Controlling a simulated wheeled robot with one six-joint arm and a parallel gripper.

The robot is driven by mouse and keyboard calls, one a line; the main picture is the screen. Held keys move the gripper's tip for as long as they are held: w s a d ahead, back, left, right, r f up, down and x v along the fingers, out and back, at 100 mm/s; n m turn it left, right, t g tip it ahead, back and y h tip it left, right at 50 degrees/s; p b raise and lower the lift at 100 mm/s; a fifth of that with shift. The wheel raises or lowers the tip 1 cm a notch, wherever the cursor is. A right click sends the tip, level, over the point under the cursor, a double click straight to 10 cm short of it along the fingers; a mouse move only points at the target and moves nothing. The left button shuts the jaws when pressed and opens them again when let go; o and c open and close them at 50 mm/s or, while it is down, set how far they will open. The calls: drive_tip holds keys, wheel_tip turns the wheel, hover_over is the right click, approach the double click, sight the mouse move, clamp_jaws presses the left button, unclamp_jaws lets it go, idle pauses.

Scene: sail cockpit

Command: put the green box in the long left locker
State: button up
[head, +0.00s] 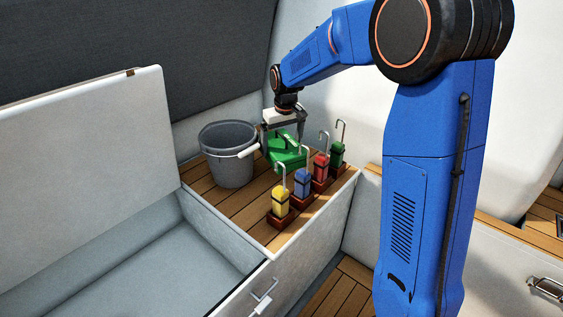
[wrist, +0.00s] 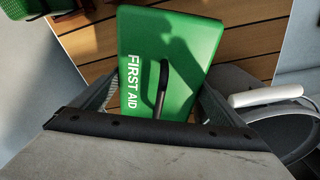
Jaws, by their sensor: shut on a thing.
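The green box (head: 289,158) is on or just above the slatted wooden top at the back, between the grey bucket and the upright coloured things. In the wrist view the green box (wrist: 185,50) shows the words FIRST AID and a dark handle. My gripper (head: 284,134) points down over it and is shut on it; the exact contact is partly hidden. I cannot tell whether the box is clear of the wood. The long left locker (head: 190,222) is open, its pale lid (head: 85,165) raised; the part of its inside in view is empty.
A grey bucket (head: 228,160) with a white-gripped handle stands close left of the box. Yellow (head: 280,201), blue (head: 303,182), red (head: 321,167) and green (head: 337,153) hooked things stand in red bases along the right edge. A low wall separates the wooden top from the locker.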

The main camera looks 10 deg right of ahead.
drive_tip(key=shift+f, duration=3.8)
drive_tip(key=o, duration=1.3)
drive_tip(key=shift+f, duration=0.15)
drive_tip(key=shift+c, duration=0.2)
